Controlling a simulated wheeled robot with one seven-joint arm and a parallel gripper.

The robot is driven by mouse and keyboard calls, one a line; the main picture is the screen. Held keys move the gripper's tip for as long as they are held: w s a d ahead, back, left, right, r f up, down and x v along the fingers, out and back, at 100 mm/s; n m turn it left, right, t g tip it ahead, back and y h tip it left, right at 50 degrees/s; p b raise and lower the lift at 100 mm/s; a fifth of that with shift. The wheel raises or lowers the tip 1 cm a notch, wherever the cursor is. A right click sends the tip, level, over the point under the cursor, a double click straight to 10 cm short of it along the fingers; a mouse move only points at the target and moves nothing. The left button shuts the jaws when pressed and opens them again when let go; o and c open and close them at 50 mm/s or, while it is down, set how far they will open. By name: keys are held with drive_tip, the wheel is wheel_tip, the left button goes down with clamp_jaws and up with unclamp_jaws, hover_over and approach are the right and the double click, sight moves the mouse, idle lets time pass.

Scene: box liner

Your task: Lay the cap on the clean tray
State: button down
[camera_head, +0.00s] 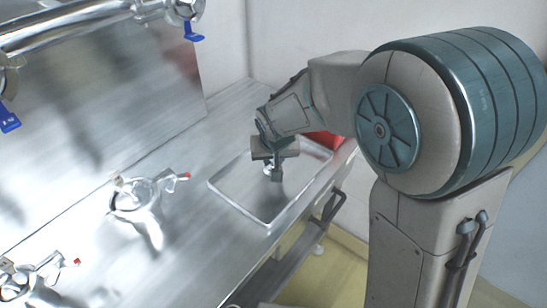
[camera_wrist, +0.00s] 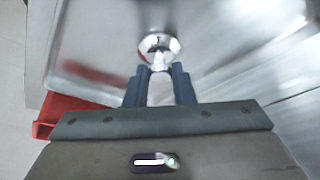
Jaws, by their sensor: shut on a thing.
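The cap (camera_wrist: 158,46) is a small, shiny, round metal piece with a stem. My gripper (camera_wrist: 158,80) is shut on its stem, with the round part beyond the fingertips in the wrist view. The clean tray (camera_head: 231,203) is a shallow metal tray with a raised rim on the bench. In the head view my gripper (camera_head: 273,175) is over the tray, towards its far half. The cap is mostly hidden there behind the fingers. I cannot tell whether the cap touches the tray floor.
A red object (camera_head: 325,144) sits beside the tray's far right rim. Shiny metal fittings (camera_head: 140,198) with a red-tipped handle stand left of the tray on the steel bench (camera_head: 190,235). Pipes with blue handles (camera_head: 192,30) run along the upper left. The bench between fittings and tray is clear.

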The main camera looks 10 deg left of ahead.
drive_tip(key=shift+f, duration=0.15)
drive_tip(key=c, duration=1.2)
unclamp_jaws()
drive_tip(key=shift+c, duration=0.2)
drive_tip(key=shift+s+r, duration=0.1)
drive_tip(key=shift+r, duration=0.4)
drive_tip(key=v, duration=1.1)
drive_tip(key=s+d+f+m, duration=0.1)
drive_tip(key=s+d, duration=0.6)
drive_tip(key=d, duration=0.4)
drive_tip(key=s+d+f+m+g+h, duration=0.1)
drive_tip(key=s+d+f+m, duration=0.1)
drive_tip(key=s+d, duration=0.5)
drive_tip(key=d, duration=0.4)
